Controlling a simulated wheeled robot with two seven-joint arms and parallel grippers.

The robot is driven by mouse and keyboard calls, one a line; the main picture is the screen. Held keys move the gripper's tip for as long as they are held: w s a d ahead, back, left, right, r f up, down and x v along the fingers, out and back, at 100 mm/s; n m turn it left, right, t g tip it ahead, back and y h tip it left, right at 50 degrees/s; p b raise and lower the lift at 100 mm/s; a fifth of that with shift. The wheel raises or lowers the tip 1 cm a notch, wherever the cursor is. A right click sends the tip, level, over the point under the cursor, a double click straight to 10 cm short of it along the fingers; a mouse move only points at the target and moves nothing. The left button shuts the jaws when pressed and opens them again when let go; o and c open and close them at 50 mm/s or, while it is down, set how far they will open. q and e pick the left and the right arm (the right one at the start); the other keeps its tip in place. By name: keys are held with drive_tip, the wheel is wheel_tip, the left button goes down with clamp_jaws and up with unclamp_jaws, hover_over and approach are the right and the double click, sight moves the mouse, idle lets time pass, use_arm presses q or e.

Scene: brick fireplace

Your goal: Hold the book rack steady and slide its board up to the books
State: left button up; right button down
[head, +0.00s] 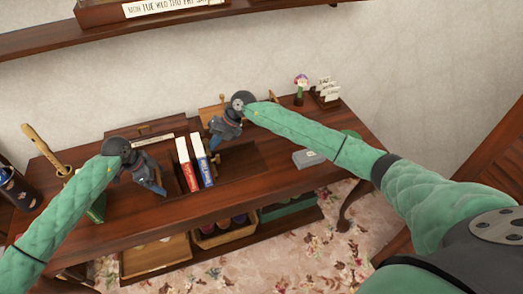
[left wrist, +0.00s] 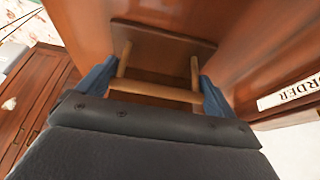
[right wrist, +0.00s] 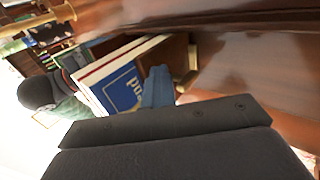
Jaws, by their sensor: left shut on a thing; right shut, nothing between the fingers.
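The book rack (head: 245,162) is dark wood and lies on the table. A red-and-white book (head: 186,165) and a blue-and-white book (head: 202,162) stand side by side in it. My left gripper (head: 158,187) is at the rack's left end. In the left wrist view its blue fingers are shut on a light wooden handle (left wrist: 155,95) with two posts joined to a brown panel. My right gripper (head: 213,147) is shut and empty, close to the right of the blue book; its fingers (right wrist: 157,88) overlap that book in the right wrist view.
A white-labelled wooden strip (head: 152,139) is behind the rack. A grey box (head: 307,158) lies on the table at right, with a small figure (head: 300,88) and cards (head: 325,92) behind. Green objects stand beside my left arm. A wall shelf (head: 150,35) spans above.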

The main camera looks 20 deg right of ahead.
use_arm(q)
drive_tip(key=shift+d, duration=0.1)
use_arm(e)
drive_tip(key=shift+a, duration=0.5)
drive_tip(key=shift+s+a, duration=0.1)
drive_tip(key=shift+a, duration=2)
drive_tip(key=shift+v, duration=2.45)
drive_tip(key=shift+r, duration=0.2)
use_arm(q)
drive_tip(key=o, duration=1)
drive_tip(key=shift+c, duration=0.2)
use_arm(e)
drive_tip(key=v, duration=0.7)
drive_tip(key=shift+d+r, duration=0.25)
